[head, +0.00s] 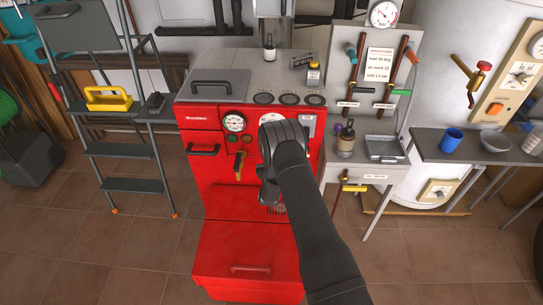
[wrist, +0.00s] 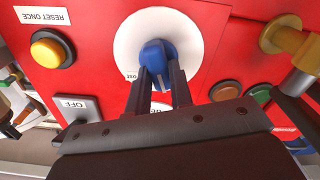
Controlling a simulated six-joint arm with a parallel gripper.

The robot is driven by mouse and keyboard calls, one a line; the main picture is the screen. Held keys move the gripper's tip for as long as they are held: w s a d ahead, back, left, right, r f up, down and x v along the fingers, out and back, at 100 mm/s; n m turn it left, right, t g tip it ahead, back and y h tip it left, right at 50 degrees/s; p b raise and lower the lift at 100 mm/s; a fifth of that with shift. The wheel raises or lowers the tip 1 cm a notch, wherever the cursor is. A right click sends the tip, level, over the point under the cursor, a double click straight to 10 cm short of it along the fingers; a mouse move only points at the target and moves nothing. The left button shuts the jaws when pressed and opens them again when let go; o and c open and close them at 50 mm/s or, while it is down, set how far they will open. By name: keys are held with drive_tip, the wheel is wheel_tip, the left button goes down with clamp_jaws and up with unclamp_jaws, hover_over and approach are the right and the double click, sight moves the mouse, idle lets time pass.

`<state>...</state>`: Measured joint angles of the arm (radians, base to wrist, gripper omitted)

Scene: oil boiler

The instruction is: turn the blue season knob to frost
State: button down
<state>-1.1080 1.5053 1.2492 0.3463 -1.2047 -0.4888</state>
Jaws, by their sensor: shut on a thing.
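The blue season knob (wrist: 157,52) sits at the middle of a round white dial (wrist: 190,35) on the red boiler front. My gripper (wrist: 159,76) has its two dark fingers on either side of the knob, shut on it. The wrist view is upside down. A label ending in "ost" shows on the dial left of the fingers, and another label shows in part between them. The knob's pointing direction is hard to tell. In the head view my arm reaches to the red boiler (head: 212,160) and hides the knob.
A yellow button (wrist: 47,53) under "RESET ONCE", an "OFF" switch (wrist: 75,108) and a brass valve (wrist: 285,38) are near the dial. Brown (wrist: 226,91) and green (wrist: 262,94) round parts are close to the gripper. A ladder (head: 120,150) stands left of the boiler.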

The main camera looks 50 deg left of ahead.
drive_tip(key=m, duration=1.3)
drive_tip(key=shift+w+d+f, duration=0.1)
drive_tip(key=shift+w+d, duration=0.1)
drive_tip(key=shift+w, duration=0.05)
idle(0.4)
drive_tip(key=c, duration=1.3)
unclamp_jaws()
drive_tip(key=v, duration=1.7)
drive_tip(key=shift+s+d, duration=0.15)
